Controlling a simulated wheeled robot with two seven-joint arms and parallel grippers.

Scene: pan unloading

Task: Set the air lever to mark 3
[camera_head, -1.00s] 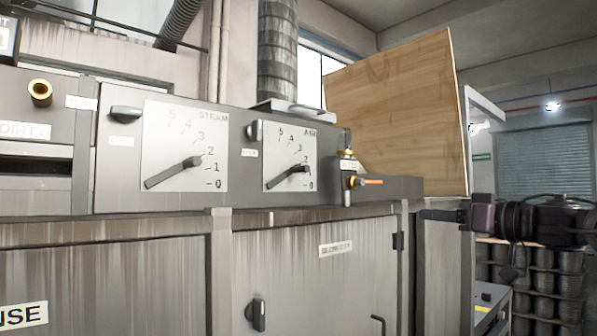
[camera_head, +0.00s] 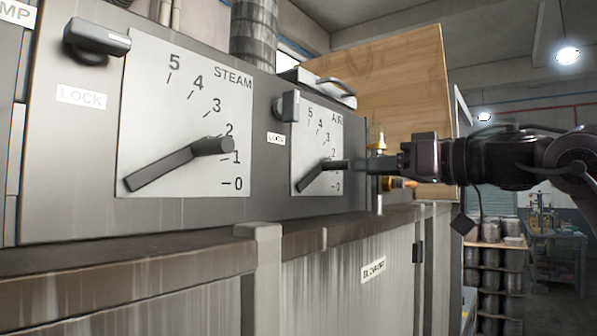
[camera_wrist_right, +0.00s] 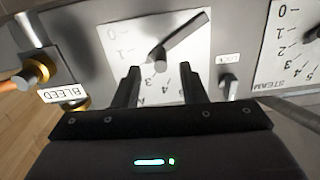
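The air lever (camera_head: 312,178) is a dark bar on the white AIR dial plate (camera_head: 335,188), numbered 0 to 5. Its bar slants to the lower left, and its thick hub end is at the right, near marks 1 and 2. My right gripper (camera_head: 345,165) reaches in from the right, in front of the dial. In the right wrist view, the picture is turned over, and the air lever (camera_wrist_right: 185,36) shows beyond my gripper (camera_wrist_right: 159,67). The fingers are open, with the lever's hub seen between and just past the tips. Contact is unclear. My left gripper is out of view.
The STEAM dial with its own lever (camera_head: 170,165) is at the left. A lock knob (camera_head: 290,105) stands beside the AIR dial's upper left. A brass bleed valve (camera_wrist_right: 32,72) is close to the gripper. A ledge (camera_head: 190,248) runs below the panel.

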